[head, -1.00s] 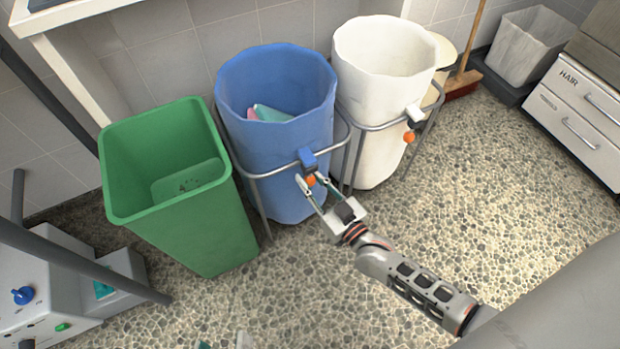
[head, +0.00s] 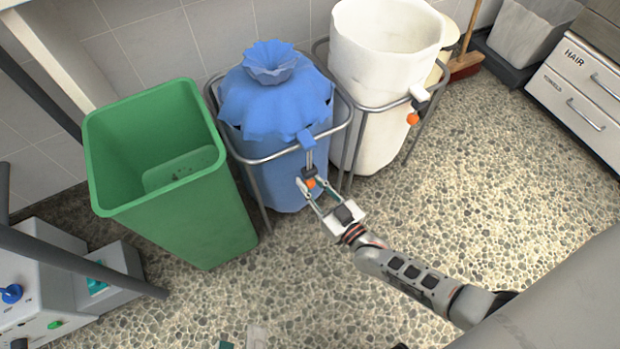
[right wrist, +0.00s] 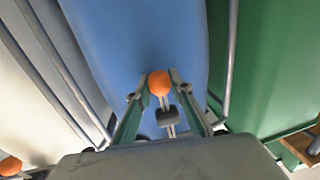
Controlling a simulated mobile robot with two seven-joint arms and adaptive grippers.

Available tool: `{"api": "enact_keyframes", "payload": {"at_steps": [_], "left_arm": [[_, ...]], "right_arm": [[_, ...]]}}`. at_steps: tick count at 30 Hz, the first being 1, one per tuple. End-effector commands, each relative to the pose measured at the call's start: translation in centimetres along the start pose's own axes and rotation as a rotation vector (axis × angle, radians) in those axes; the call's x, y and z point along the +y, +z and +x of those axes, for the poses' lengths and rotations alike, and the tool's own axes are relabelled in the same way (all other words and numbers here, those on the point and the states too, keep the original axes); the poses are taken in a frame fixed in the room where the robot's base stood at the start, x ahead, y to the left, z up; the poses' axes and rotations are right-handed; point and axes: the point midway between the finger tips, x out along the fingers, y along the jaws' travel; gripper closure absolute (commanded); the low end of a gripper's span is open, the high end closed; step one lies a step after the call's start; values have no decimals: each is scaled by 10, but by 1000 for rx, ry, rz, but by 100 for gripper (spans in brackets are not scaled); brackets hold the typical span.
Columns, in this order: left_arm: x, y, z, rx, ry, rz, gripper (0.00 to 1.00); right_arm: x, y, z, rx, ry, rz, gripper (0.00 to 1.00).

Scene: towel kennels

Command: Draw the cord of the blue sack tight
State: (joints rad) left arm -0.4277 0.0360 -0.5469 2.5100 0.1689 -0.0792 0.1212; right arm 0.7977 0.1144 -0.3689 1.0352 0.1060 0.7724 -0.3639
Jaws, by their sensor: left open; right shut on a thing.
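The blue sack (head: 275,110) hangs in a metal stand, its mouth gathered into a ruffled, puckered top. A blue toggle (head: 306,139) sits at its front rim, and a short grey cord length (head: 309,160) runs down from it to an orange bead (head: 310,183). My right gripper (head: 312,187) is shut on the bead, below and in front of the toggle. The bead shows between its fingertips in the right wrist view (right wrist: 158,84). My left gripper (head: 240,342) shows only as fingertips at the bottom edge, apart and empty. The sack's contents are hidden.
A green bin (head: 175,195) stands close left of the sack. An open white sack (head: 385,65) in a stand with its own orange bead (head: 412,119) is close right. A grey machine (head: 60,290) is at lower left. Stone floor at right is clear.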

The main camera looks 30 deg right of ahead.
Motion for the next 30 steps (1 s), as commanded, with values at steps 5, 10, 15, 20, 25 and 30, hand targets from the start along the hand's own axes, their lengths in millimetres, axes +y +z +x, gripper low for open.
{"api": "enact_keyframes", "payload": {"at_steps": [5, 10, 15, 20, 25, 30], "left_arm": [[-1, 1, 0, -1, -1, 1, 53], [-1, 1, 0, -2, -1, 1, 53], [-1, 0, 0, -2, -1, 2, 53], [-2, 1, 0, -4, -3, 4, 53], [-1, 1, 0, -3, -3, 3, 53], [-1, 1, 0, -3, -2, 3, 53]], "right_arm": [[0, 5, -2, -12, -1, -4, 100], [0, 5, -2, -12, -1, -4, 61], [0, 4, -2, -10, -1, -3, 61], [0, 4, -3, -9, -1, -3, 61], [0, 4, -22, -11, -1, -3, 61], [0, 4, -50, -11, -1, -3, 61]]}}
